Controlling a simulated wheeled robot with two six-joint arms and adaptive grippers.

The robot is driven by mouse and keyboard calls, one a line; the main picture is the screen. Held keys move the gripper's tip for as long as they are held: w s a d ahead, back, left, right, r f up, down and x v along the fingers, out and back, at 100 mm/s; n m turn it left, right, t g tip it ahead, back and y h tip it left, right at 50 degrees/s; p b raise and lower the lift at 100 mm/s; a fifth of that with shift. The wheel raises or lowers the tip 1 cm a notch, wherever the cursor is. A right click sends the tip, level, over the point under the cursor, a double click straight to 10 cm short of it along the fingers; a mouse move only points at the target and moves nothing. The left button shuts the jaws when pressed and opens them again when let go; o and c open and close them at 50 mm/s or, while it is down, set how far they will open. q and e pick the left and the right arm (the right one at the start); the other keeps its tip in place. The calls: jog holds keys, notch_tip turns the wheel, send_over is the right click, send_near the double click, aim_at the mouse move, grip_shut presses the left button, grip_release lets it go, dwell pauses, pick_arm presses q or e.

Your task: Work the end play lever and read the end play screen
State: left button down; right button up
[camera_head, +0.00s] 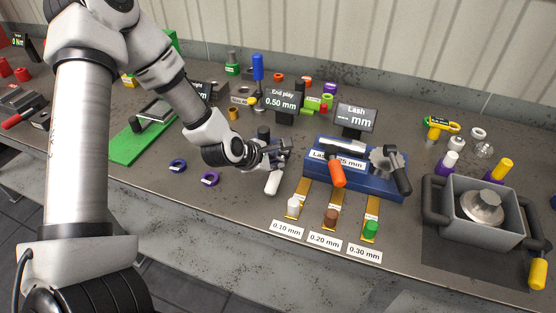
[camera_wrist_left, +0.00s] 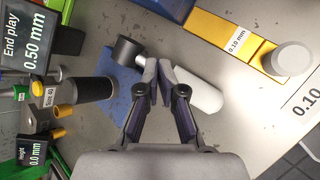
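The end play screen (camera_head: 282,101) reads 0.50 mm; it also shows at the left of the left wrist view (camera_wrist_left: 32,42). A lever with a white handle (camera_wrist_left: 200,90) and black head (camera_wrist_left: 125,50) lies near a blue base plate in the left wrist view; its white end (camera_head: 272,182) shows below my gripper in the head view. My left gripper (camera_wrist_left: 157,68) is over the handle near the black head, fingertips nearly together. The fingers cover part of the handle; I cannot tell whether they touch it. My right gripper is not in view.
The blue lash fixture (camera_head: 355,175) stands just right of my gripper, with an orange handle (camera_head: 336,168). Gauge strips labelled 0.10 mm (camera_head: 293,205), 0.20 mm and 0.30 mm lie in front. Two purple-blue rings (camera_head: 209,179) lie left.

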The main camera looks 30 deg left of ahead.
pick_arm(q)
notch_tip(320, 180, up, 2)
jog(key=shift+a+r+p, duration=0.15)
jog(key=shift+p, duration=0.4)
jog(key=shift+w+r+p, duration=0.1)
jog(key=shift+r+p, duration=0.2)
jog(key=shift+r, duration=0.15)
notch_tip(320, 180, up, 5)
jog(key=p, duration=0.3)
jog(key=shift+p, duration=0.35)
